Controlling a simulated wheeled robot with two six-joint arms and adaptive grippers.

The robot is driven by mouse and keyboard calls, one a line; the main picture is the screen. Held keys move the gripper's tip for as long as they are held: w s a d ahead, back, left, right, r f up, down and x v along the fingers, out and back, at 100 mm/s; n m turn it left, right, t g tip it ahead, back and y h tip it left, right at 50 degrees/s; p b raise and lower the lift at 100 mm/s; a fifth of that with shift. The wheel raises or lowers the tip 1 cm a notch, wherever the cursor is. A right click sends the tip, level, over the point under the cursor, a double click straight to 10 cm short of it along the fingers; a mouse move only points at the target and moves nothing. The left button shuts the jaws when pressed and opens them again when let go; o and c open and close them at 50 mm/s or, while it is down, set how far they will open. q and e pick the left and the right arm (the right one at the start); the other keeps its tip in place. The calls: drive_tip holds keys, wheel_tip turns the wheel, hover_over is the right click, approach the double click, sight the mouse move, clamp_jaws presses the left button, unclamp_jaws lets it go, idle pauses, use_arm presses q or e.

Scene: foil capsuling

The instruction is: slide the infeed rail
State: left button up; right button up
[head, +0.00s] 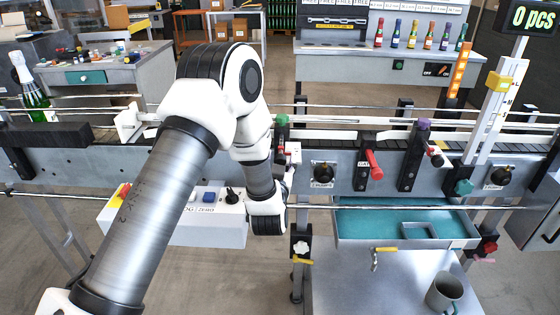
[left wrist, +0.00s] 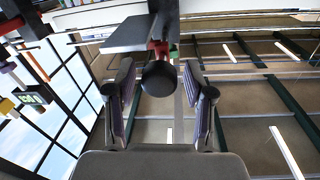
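A pale guide rail (head: 340,135) runs along the near side of the conveyor; I cannot tell which stretch is the infeed rail. My left gripper (head: 291,170) is at the conveyor's front, mostly hidden behind my wrist, just below a green knob (head: 282,120) and a red clamp part (head: 281,138). In the left wrist view my left gripper (left wrist: 158,88) is open, one finger on each side of a round black knob (left wrist: 160,77). Gaps show between the knob and both fingers. Red and green parts show behind the knob. My right gripper is not in view.
A green bottle (head: 32,88) stands on the conveyor at the far left. A red-handled clamp (head: 373,163) and a purple-topped post (head: 424,125) stand right of my gripper.

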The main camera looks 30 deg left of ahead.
use_arm(q)
drive_tip(key=v, duration=1.2)
